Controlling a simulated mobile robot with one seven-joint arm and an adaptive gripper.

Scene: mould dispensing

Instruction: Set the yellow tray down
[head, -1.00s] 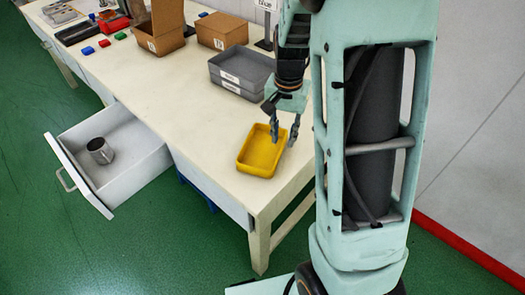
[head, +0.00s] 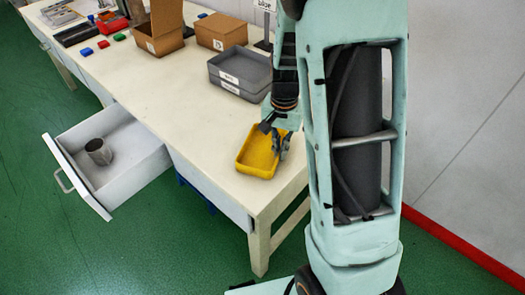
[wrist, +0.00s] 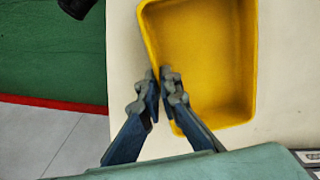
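The yellow tray (head: 245,163) is a shallow open box near the right front corner of the white table (head: 196,130). It looks empty and appears to rest flat on the tabletop. My gripper (head: 279,147) is at the tray's right wall, low over the table. In the wrist view, the tray (wrist: 215,60) fills the upper right. There my gripper (wrist: 160,77) has one finger outside the near side wall and one inside it. The fingers are close together with the wall between them, so it looks shut on the wall.
Stacked grey trays (head: 240,72) stand behind the yellow tray. Cardboard boxes (head: 222,31) and small coloured blocks (head: 103,44) lie farther back. An open drawer (head: 128,160) holding a metal mug (head: 98,151) juts out at the left. Bare tabletop lies left of the tray.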

